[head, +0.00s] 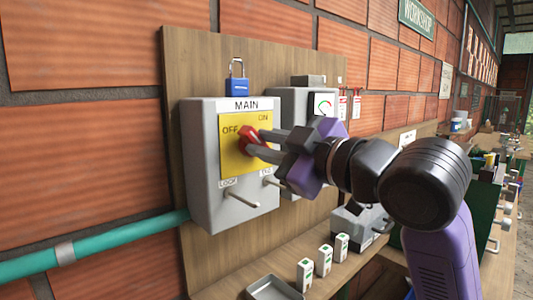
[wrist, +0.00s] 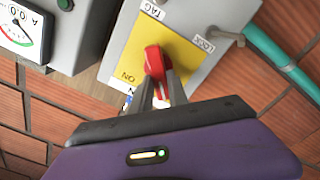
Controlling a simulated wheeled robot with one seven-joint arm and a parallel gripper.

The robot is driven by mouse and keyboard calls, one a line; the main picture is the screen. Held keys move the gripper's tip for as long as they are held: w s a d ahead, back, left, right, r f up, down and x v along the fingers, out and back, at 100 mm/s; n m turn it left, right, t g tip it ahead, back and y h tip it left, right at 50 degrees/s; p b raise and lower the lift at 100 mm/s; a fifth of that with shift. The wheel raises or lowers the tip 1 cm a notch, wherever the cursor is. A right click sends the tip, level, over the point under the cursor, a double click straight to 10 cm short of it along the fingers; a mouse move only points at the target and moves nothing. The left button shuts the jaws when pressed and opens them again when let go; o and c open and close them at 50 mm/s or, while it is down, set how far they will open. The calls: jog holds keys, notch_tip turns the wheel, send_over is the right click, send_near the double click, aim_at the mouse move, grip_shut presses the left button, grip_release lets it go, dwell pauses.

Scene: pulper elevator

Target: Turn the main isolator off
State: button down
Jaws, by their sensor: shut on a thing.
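The main isolator (head: 205,165) is a grey box with a yellow plate (head: 232,160) lettered OFF at upper left and ON at upper right. Its red handle (head: 247,134) is at the plate's middle, leaning up and left toward OFF in the head view. My gripper (head: 257,143) reaches in from the right and is shut on the handle. In the wrist view, upside down, the red handle (wrist: 153,62) shows between the fingers (wrist: 161,88), with ON to the left. The OFF lettering is hidden there, so the exact handle angle cannot be told.
A blue padlock (head: 238,85) hangs above the box. Pegs marked with labels, LOCK and TAG, stick out below the plate. A second grey box with a meter (head: 323,106) stands to the right. A tray (head: 274,289) and several white blocks (head: 324,260) are on the shelf below.

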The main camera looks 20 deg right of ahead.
jog(key=shift+s+a+f+n+b, duration=0.1)
jog(key=shift+f+n+b, duration=0.1)
jog(key=shift+n+b, duration=1)
jog(key=shift+w+a+f+n+b, duration=0.15)
jog(key=shift+n+b, duration=0.35)
jog(key=shift+n, duration=1.35)
jog(key=shift+s+d+f+n+b, duration=0.1)
jog(key=shift+s+f+n+b, duration=0.1)
jog(key=shift+n+b, duration=1)
jog(key=shift+a+n+p, duration=0.1)
jog(key=shift+n+p, duration=0.2)
jog(key=shift+n, duration=0.25)
jog(key=c, duration=1.3)
grip_release()
jog(key=shift+b+v, duration=0.3)
jog(key=shift+v, duration=3.55)
jog(key=shift+r, duration=0.1)
